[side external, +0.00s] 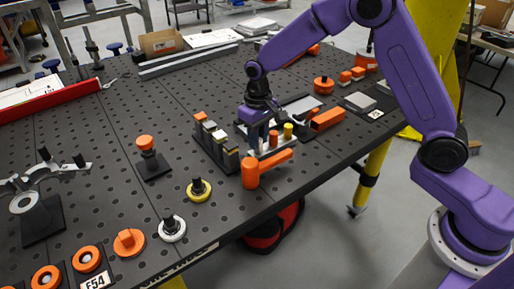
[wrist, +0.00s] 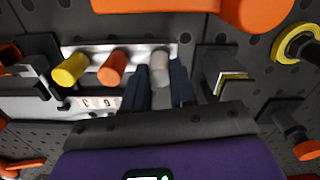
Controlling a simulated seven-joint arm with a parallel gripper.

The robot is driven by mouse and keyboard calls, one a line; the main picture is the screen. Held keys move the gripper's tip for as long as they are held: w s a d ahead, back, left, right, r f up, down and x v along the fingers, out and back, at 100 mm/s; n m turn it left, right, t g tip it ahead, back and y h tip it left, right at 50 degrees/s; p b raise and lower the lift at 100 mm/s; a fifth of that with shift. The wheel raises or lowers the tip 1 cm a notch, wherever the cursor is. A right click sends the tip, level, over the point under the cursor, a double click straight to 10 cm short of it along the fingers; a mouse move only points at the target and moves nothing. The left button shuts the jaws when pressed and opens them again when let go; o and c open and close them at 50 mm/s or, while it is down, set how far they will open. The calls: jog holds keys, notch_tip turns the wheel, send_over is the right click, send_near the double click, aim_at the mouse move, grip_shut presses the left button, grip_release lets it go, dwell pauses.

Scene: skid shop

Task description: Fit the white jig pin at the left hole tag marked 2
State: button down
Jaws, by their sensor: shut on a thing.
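The white jig pin (wrist: 159,68) shows between my fingers in the wrist view. My gripper (wrist: 160,82) is shut on it; it also shows in the side view (side external: 258,124), where it hides the white pin. An orange pin (wrist: 112,68) and a yellow pin (wrist: 70,68) stand in a row beside it, at a pale metal plate (wrist: 130,50). I cannot tell whether the white pin is seated in the plate or lifted. A small tag strip (wrist: 97,102) lies below the pins, partly hidden by my gripper. No tag marked 2 is clearly readable.
A black rack of metal blocks (side external: 214,145) stands close to the left of my gripper. An orange handle-shaped part (side external: 266,166) lies just in front of the plate. An orange-topped post (side external: 147,152) and a yellow ring (side external: 199,191) stand farther left.

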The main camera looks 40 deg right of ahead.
jog(key=shift+r, duration=2.9)
jog(key=w+d+f+m, duration=0.1)
jog(key=w+d, duration=0.1)
jog(key=w, duration=0.4)
jog(key=w+d+f+m, duration=0.1)
jog(key=w+d, duration=0.2)
jog(key=w, duration=0.3)
jog(key=shift+d, duration=0.25)
jog(key=shift+f, duration=2)
jog(key=c, duration=0.6)
grip_release()
